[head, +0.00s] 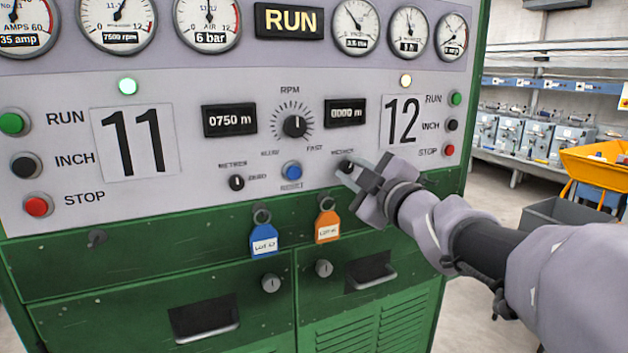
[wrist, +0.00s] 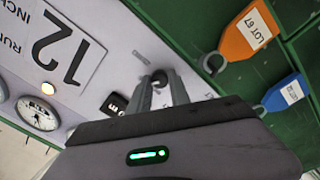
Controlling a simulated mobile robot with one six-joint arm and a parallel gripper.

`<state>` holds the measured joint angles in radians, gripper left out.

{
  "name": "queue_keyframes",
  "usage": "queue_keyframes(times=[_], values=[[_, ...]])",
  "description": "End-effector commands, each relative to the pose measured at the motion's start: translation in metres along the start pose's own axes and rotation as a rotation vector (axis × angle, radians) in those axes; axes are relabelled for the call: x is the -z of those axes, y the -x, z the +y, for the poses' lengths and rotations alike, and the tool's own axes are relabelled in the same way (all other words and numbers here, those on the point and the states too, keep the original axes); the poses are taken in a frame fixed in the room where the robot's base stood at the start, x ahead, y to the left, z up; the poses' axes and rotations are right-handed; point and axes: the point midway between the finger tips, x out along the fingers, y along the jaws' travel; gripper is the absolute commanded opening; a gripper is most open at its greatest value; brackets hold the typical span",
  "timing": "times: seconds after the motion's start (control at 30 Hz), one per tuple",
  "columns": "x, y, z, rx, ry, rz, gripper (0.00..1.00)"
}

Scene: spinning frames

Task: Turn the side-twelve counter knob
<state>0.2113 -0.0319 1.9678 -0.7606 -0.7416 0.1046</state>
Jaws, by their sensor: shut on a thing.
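The side-twelve counter knob, a small black knob (head: 346,166), sits on the pale panel below the right counter display (head: 346,112), which reads 0000 m. My gripper (head: 350,172) reaches in from the right and is shut on this knob. In the wrist view the knob (wrist: 159,77) shows between the fingertips of my gripper (wrist: 160,88). The fingers hide part of the knob, so its pointer direction cannot be told. The label 12 (head: 402,121) is to the upper right of the knob.
A similar side-eleven knob (head: 237,182) and a blue button (head: 291,171) lie to the left. A blue tag (head: 264,241) and an orange tag (head: 327,227) hang below. The RPM dial (head: 294,126) is above left. Side-twelve buttons (head: 452,124) are at right.

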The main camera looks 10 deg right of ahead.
Motion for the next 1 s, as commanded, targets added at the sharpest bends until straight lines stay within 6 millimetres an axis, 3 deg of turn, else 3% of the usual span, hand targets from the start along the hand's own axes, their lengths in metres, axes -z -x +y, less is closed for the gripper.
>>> queue_keyframes(times=[0.5, 1.0], values=[[-0.0012, 0.0002, -0.0009, 0.001, 0.370, 0.015, 0.00], [-0.0003, 0.0001, 0.0004, 0.002, 0.475, 0.019, 0.00]])
